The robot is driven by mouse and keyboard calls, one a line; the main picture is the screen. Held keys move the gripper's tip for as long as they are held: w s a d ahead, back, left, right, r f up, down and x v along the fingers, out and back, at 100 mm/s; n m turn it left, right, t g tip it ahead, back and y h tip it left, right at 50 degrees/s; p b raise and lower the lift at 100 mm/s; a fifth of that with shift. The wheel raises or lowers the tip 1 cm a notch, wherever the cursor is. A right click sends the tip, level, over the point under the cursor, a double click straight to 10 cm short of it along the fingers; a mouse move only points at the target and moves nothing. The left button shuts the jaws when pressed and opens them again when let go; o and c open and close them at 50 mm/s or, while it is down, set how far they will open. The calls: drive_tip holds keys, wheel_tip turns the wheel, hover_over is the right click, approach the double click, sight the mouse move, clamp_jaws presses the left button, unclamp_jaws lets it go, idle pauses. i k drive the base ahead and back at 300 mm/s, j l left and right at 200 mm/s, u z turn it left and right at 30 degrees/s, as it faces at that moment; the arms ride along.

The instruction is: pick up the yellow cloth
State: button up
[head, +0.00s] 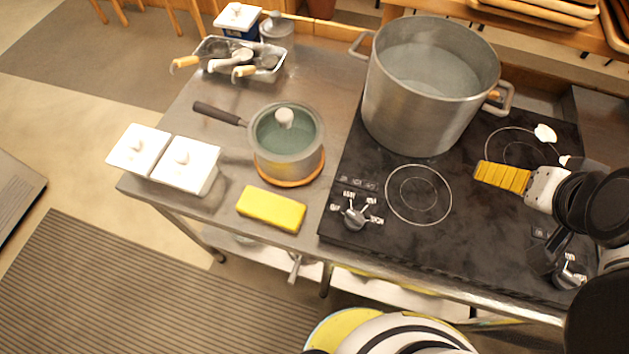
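The yellow cloth (271,209) is a folded, block-like yellow piece. It lies flat near the front edge of the metal counter, left of the cooktop and in front of the lidded saucepan. My gripper (482,172) is over the right part of the black cooktop, well to the right of the cloth and apart from it. Its yellow ribbed fingers point left and overlap in this view, so I cannot see whether there is a gap between them. No held object shows at the fingers.
A large steel pot (430,95) stands at the back of the cooktop (460,235). A lidded saucepan (288,150) sits behind the cloth, its handle pointing left. White-lidded containers (187,165) stand at the left. A utensil tray (262,65) is behind.

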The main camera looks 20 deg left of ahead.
sight(287, 214)
drive_tip(key=u, duration=2)
drive_tip(key=j+z, duration=0.55)
drive_tip(key=j, duration=0.15)
drive_tip(key=k, duration=0.05)
